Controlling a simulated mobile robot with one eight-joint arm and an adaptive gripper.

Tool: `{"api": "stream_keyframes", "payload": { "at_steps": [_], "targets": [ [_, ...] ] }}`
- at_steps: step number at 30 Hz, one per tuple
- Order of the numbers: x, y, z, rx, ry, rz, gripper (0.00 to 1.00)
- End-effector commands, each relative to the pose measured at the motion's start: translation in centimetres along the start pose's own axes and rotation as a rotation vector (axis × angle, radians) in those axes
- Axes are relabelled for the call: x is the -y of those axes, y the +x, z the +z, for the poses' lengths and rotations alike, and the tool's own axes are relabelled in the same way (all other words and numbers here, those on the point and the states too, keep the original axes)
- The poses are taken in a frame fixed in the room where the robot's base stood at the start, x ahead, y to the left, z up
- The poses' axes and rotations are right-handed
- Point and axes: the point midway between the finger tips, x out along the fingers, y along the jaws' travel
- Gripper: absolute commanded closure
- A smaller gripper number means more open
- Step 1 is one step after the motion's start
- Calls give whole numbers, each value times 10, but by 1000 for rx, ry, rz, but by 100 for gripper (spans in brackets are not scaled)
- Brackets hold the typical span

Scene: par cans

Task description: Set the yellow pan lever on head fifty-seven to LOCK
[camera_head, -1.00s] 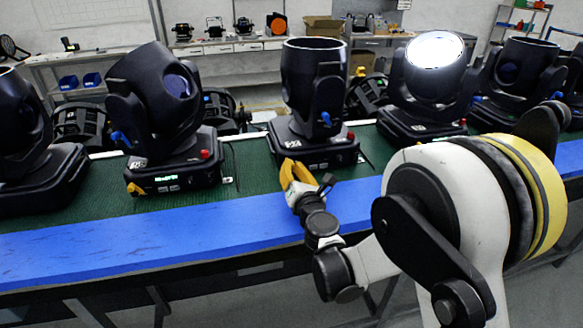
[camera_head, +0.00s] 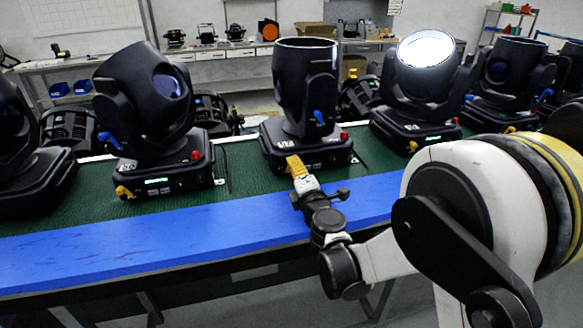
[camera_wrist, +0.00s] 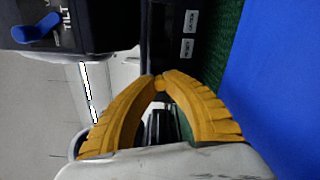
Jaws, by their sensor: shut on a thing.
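The middle moving head (camera_head: 306,95) stands upright on its dark base (camera_head: 306,152) on the green mat. Its number is too small to read. My gripper (camera_head: 292,163) reaches the lower front left of that base. Its yellow fingers also show in the wrist view (camera_wrist: 160,82), with tips brought together on a small yellow piece, the pan lever (camera_wrist: 159,84). The fingers mostly hide the lever, and its setting cannot be read. The head's blue lever (camera_head: 319,117) is on the yoke; in the wrist view a blue lever (camera_wrist: 38,30) lies beside the word TILT.
Similar heads stand on both sides: a left head (camera_head: 150,110) with a yellow lever (camera_head: 125,192) at its base corner, and a right lit head (camera_head: 420,90) with another yellow lever (camera_head: 413,147). The blue front strip (camera_head: 150,232) of the bench is clear.

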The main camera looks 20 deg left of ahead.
Motion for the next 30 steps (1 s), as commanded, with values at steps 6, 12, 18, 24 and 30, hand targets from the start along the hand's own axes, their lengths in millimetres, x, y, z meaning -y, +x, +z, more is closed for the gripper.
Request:
{"api": "stream_keyframes", "payload": {
  "at_steps": [6,12,18,24,30],
  "targets": [
    [2,0,3,0,103,0,100],
    [3,0,4,1,152,0,100],
    [4,0,5,1,165,-1,100],
    [4,0,5,2,165,-1,100],
    [4,0,5,2,164,-1,63]
  ]
}}
